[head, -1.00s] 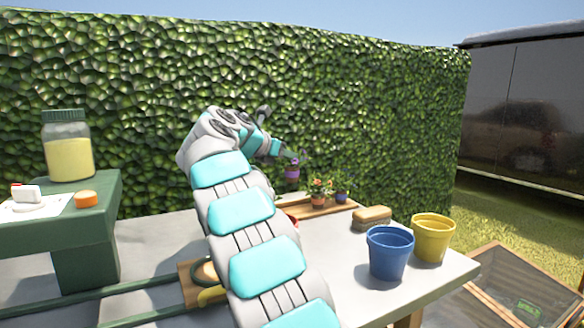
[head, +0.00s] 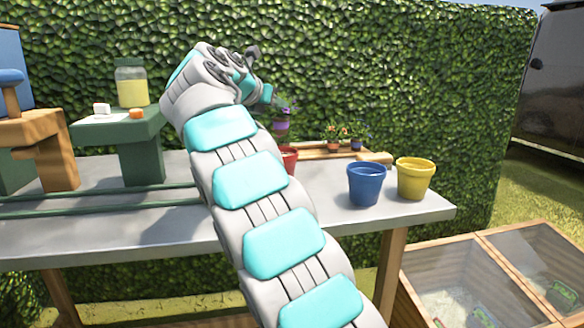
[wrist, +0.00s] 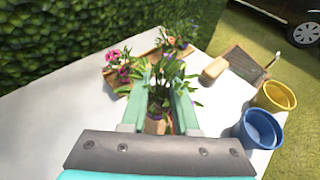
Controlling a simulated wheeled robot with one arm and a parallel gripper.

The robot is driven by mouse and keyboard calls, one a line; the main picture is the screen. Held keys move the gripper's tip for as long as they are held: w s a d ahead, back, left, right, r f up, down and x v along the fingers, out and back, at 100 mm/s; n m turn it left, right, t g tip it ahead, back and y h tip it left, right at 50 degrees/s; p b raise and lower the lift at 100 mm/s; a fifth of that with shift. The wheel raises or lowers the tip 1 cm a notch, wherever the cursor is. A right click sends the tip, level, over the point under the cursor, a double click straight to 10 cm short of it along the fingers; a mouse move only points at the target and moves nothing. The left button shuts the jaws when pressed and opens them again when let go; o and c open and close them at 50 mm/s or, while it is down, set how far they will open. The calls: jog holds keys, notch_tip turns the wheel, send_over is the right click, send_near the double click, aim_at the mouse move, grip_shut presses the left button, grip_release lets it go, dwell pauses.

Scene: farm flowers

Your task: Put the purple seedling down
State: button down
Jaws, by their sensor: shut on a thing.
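The purple seedling, in a small purple pot (head: 281,129), is held above the grey table (head: 200,226) in the head view. My gripper (head: 268,96) is shut on it, partly hidden behind my wrist. In the wrist view the leafy seedling (wrist: 166,76) stands between my two green fingers (wrist: 158,116), and its leaves hide part of what lies beyond. The pot appears clear of the table, but the exact gap is hard to tell.
A wooden tray (head: 312,153) with small flowering plants stands at the back. A red pot (head: 289,161) is near my arm. A blue pot (head: 366,185) and a yellow pot (head: 416,179) stand at right, with a tan block (head: 374,158) behind. A green stand (head: 140,127) is left.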

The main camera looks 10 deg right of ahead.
jog(key=shift+w+f+b, duration=0.1)
jog(key=shift+f+b, duration=1.45)
jog(key=shift+f, duration=3.15)
jog(key=c, duration=0.7)
grip_release()
jog(key=shift+f, duration=0.15)
jog(key=shift+o, duration=0.2)
jog(key=p+v, duration=0.1)
jog(key=v, duration=1.1)
